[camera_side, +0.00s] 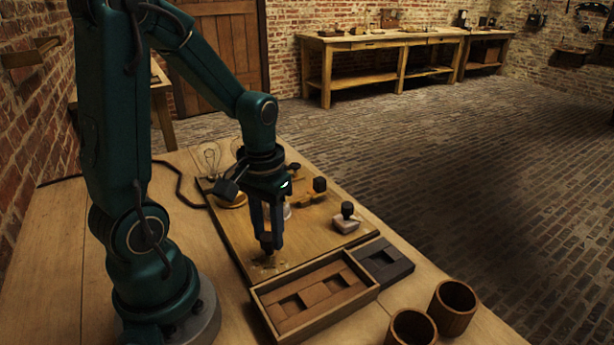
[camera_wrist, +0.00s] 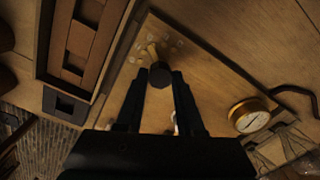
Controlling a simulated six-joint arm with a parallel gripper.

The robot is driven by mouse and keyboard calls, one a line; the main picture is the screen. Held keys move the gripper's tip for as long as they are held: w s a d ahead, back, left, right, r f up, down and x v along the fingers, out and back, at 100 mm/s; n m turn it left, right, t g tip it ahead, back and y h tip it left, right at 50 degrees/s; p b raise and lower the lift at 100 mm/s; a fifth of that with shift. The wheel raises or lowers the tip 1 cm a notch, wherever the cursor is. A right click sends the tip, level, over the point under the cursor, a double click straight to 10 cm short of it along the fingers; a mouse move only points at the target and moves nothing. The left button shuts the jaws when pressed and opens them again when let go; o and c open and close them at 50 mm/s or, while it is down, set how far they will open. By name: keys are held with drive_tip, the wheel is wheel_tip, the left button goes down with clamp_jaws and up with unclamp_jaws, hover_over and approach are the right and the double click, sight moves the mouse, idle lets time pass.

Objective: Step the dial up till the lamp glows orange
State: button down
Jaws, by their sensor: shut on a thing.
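The dial's dark round knob (camera_wrist: 160,75) has a brass pointer arm (camera_wrist: 152,49) aimed at an arc of small metal studs on the wooden board (camera_wrist: 205,65). My gripper (camera_wrist: 161,80) has one finger on each side of the knob and is shut on it. In the side view my gripper (camera_side: 269,248) points down at the near end of the board (camera_side: 308,245), with its fingers hiding most of the dial. The lamp (camera_side: 208,156), a clear glass bulb behind my wrist, shows no glow.
A brass-rimmed gauge (camera_wrist: 250,116) sits on the board. Black-knobbed parts (camera_side: 347,210) stand along its right side. A wooden tray (camera_side: 316,297) with brown blocks and a dark slotted block (camera_side: 384,262) lie in front. Two wooden cups (camera_side: 453,307) stand at the front right.

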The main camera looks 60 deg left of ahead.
sight(269, 236)
drive_tip(key=shift+m, duration=0.6)
drive_tip(key=c, duration=0.5)
unclamp_jaws()
drive_tip(key=shift+r, duration=2.6)
